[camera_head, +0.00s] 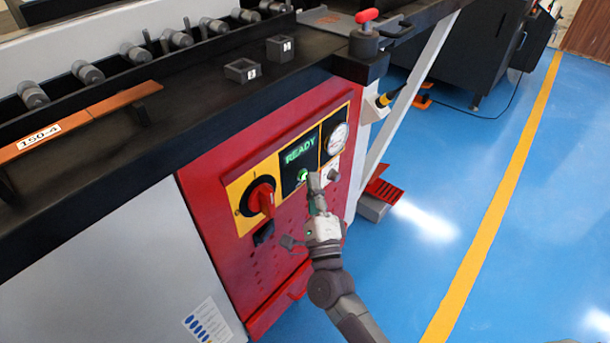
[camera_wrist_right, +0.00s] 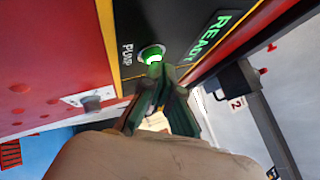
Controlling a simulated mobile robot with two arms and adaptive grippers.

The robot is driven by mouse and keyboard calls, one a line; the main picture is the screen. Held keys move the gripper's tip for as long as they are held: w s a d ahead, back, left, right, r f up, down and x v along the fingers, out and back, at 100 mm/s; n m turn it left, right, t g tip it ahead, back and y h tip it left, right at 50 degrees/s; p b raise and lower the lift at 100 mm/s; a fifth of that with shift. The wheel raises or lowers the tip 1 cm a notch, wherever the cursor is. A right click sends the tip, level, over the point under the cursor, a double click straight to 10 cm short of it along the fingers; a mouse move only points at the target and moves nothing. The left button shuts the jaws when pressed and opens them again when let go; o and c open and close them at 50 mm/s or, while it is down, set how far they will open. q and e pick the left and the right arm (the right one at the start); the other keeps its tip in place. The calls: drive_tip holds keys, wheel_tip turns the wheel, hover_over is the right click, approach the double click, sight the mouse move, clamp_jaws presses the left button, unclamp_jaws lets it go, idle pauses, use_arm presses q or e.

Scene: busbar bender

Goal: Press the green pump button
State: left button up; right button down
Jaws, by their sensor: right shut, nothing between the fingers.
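The green pump button (camera_head: 302,174) sits on the black part of the control panel, below the lit green READY display (camera_head: 299,152). In the right wrist view the button (camera_wrist_right: 152,56) glows green next to the label PUMP. My right gripper (camera_head: 315,180) is shut and empty, with its fingertips just beside the button in the head view. In the right wrist view the fingertips (camera_wrist_right: 165,72) lie right at the button's lower edge. I cannot tell whether they touch it. My left gripper is not in view.
A red rotary switch (camera_head: 262,199) on a yellow plate is left of the button. A round gauge (camera_head: 337,138) is at its upper right. A red foot pedal (camera_head: 383,192) stands on the blue floor, which is clear to the right.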

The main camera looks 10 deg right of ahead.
drive_tip(key=shift+w+a, duration=0.15)
drive_tip(key=shift+w, duration=0.05)
drive_tip(key=shift+s, duration=0.1)
idle(0.4)
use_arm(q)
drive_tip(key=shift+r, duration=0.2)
use_arm(e)
drive_tip(key=shift+s+d, duration=0.55)
drive_tip(key=shift+s, duration=0.05)
drive_tip(key=shift+s, duration=0.1)
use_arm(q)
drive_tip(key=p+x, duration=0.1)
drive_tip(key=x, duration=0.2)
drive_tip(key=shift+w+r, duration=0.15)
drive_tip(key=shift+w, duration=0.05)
use_arm(e)
drive_tip(key=s+d, duration=0.1)
drive_tip(key=s, duration=0.1)
drive_tip(key=s+d, duration=0.1)
drive_tip(key=d, duration=0.1)
drive_tip(key=shift+s, duration=0.4)
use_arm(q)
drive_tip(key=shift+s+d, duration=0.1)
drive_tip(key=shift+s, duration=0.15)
